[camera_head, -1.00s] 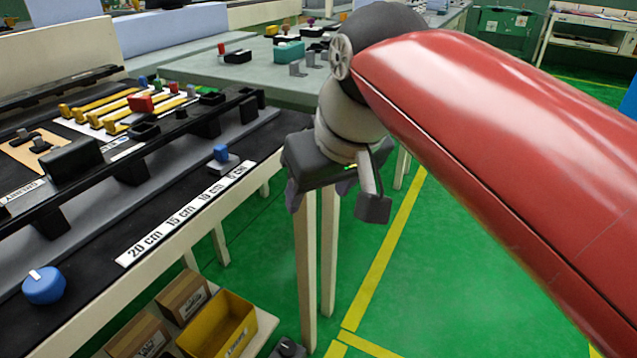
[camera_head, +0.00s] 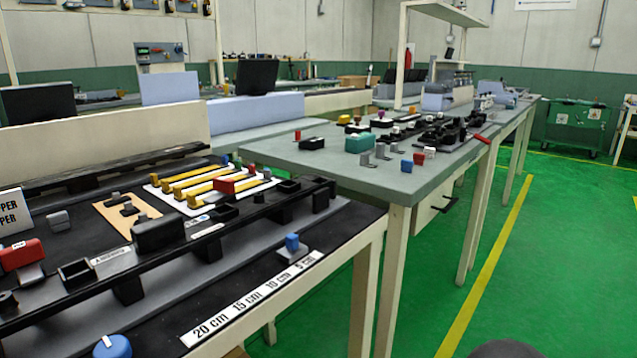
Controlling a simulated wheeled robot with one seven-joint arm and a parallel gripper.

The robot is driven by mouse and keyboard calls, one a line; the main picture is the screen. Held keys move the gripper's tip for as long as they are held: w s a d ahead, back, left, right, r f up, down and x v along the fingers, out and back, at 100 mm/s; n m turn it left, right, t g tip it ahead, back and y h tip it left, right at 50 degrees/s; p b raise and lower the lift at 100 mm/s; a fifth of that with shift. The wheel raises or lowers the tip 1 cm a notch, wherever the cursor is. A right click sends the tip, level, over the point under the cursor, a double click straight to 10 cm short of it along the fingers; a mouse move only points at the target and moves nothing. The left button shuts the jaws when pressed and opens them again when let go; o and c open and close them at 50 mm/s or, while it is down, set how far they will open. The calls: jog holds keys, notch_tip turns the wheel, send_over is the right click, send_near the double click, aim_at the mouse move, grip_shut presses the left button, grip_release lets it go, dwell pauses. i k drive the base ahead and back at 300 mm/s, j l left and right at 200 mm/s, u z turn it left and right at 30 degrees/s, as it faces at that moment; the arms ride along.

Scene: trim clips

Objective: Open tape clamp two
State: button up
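No part in the head view carries a label I can read as tape clamp two, so I cannot tell which one it is. The black bench holds a white board with yellow bars (camera_head: 196,182) and a red block (camera_head: 224,186) across them. A red block on a grey base (camera_head: 20,257) sits at the left edge. A small blue block (camera_head: 292,242) stands on a grey base beside the length strip (camera_head: 253,299) marked 20, 15, 10 and 5 cm. My gripper is out of view.
A blue knob (camera_head: 112,346) is at the bench's front. A black rail (camera_head: 215,246) runs along the bench. The grey-green table (camera_head: 330,167) beyond holds a teal block (camera_head: 359,143) and several small parts. The green floor (camera_head: 560,260) at right is clear.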

aim_at(23, 257)
jog(key=u, duration=1.35)
